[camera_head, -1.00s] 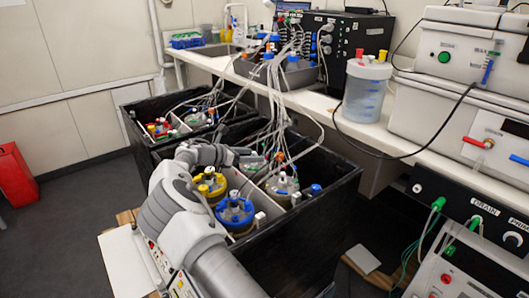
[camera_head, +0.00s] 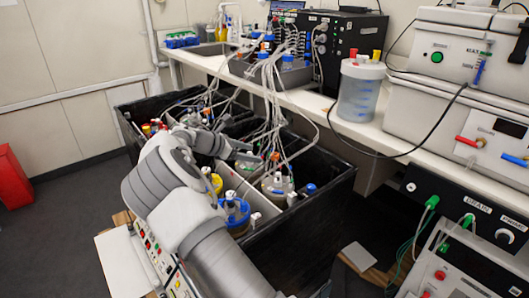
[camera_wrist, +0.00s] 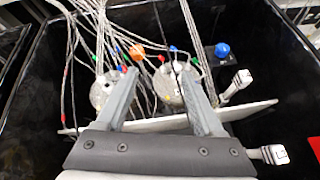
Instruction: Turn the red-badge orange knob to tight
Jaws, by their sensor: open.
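My gripper (camera_wrist: 160,73) is open in the wrist view, its two grey fingers reaching into the black tub with nothing held between them. An orange ball-shaped knob (camera_wrist: 137,52) shows beyond the fingertips, a little left of the middle of the gap and apart from the fingers. What seems to be the same orange knob shows small in the head view (camera_head: 275,157), among tubes over the vessels. A red badge on it cannot be made out. In the head view my arm reaches over the near tub, and its fingers are too small to read.
Grey round vessel lids (camera_wrist: 170,88) with tubes stand in the tub, behind a pale divider (camera_wrist: 240,111). A blue ball knob (camera_wrist: 222,50) is to the right, with a white knob (camera_wrist: 242,78) nearer. A blue-lidded vessel (camera_head: 235,209) stands beside my arm.

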